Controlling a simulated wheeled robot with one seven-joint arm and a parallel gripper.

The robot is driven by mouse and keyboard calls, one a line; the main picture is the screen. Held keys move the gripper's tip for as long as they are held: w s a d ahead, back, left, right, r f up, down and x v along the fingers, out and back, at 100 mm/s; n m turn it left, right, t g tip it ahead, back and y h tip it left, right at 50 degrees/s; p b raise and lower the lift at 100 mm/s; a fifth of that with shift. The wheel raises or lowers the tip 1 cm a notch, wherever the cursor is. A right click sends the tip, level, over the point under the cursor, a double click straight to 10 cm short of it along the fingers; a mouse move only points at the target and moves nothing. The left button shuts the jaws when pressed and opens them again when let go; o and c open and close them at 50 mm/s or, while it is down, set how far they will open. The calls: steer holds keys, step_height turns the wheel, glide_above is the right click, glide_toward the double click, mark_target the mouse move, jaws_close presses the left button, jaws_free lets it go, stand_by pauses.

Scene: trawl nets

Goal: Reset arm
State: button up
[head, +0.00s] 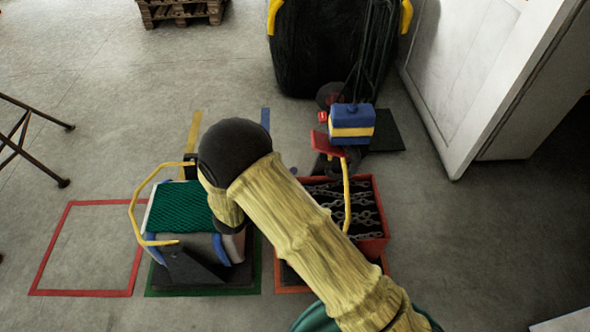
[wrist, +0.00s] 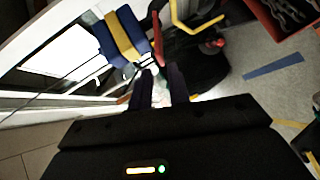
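My arm (head: 310,235), with its yellowish cover and black joint, reaches up across the middle of the head view. My gripper is hidden behind the arm there. In the wrist view my gripper (wrist: 160,73) shows two dark fingers with a gap between them and nothing gripped. A blue block with a yellow band (head: 352,123) stands beyond the red crate. It also shows in the wrist view (wrist: 123,37), up and left of the fingertips; I cannot tell the distance.
A red crate (head: 377,245) of chains with a yellow handle is right of my arm. A bin with green netting (head: 180,207) is at left, beside an empty red floor outline (head: 84,293). A black bulky bag (head: 320,50) and white door (head: 475,75) stand behind.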

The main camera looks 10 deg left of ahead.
stand_by(0.5)
steer(key=w+d+r+m+g+y, duration=0.4)
steer(key=w+d+r+m+y, duration=0.1)
steer(key=w+d+r+y, duration=0.3)
steer(key=s+d+r+m+g, duration=0.2)
steer(key=s+d+g, duration=0.1)
steer(key=s+d, duration=0.75)
steer(key=s+d+r+m+g, duration=0.2)
steer(key=s+d+m+g, duration=0.15)
steer(key=s+d, duration=0.7)
step_height(320, 180, up, 22)
steer(key=a+n+p, duration=0.1)
steer(key=p, duration=2.1)
steer(key=shift+a+r, duration=0.2)
steer(key=shift+r, duration=0.05)
steer(key=shift+s, duration=0.1)
